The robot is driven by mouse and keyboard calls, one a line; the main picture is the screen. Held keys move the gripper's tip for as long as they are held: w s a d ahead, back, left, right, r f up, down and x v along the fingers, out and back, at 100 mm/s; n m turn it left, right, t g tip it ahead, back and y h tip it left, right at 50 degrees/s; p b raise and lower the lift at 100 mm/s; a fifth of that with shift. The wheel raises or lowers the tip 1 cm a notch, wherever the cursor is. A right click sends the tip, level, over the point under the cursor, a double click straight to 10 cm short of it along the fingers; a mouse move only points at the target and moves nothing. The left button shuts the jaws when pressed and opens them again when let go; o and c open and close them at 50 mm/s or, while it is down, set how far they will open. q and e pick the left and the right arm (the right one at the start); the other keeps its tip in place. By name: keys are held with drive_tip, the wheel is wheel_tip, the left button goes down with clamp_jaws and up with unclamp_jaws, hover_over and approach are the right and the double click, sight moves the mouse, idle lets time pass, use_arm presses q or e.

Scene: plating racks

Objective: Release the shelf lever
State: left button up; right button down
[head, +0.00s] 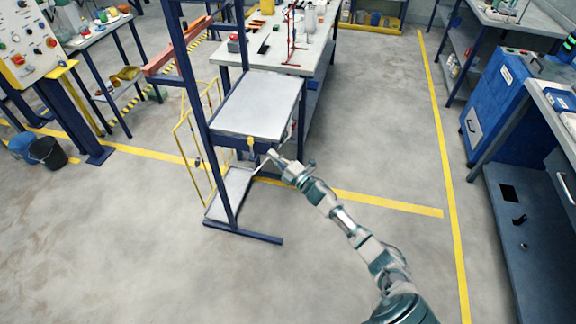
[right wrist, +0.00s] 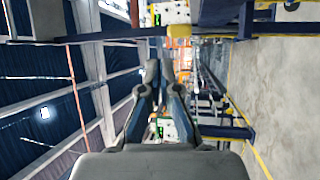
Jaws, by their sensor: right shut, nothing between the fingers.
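The blue rack (head: 209,130) stands in the middle of the head view with a light grey shelf (head: 256,105). A small yellow lever (head: 251,142) sits on the front edge under that shelf. My right gripper (head: 272,155) is just right of the lever and a little below it, with a small gap seeming to lie between them. It is shut and empty. In the right wrist view its fingertips (right wrist: 161,68) are together, and a yellow part, likely the lever (right wrist: 179,30), shows beyond them. My left gripper is out of view.
A lower grey shelf (head: 232,192) is near the rack's foot. A worktable (head: 285,50) stands behind the rack, a blue cabinet (head: 494,95) at right, and a black bucket (head: 48,153) at left. The floor in front is clear.

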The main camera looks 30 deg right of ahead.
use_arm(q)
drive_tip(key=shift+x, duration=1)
use_arm(e)
drive_tip(key=v, duration=0.5)
drive_tip(key=shift+w+d, duration=0.1)
drive_tip(key=shift+d, duration=0.2)
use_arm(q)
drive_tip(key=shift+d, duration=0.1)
use_arm(e)
drive_tip(key=shift+a, duration=0.1)
drive_tip(key=shift+r, duration=0.1)
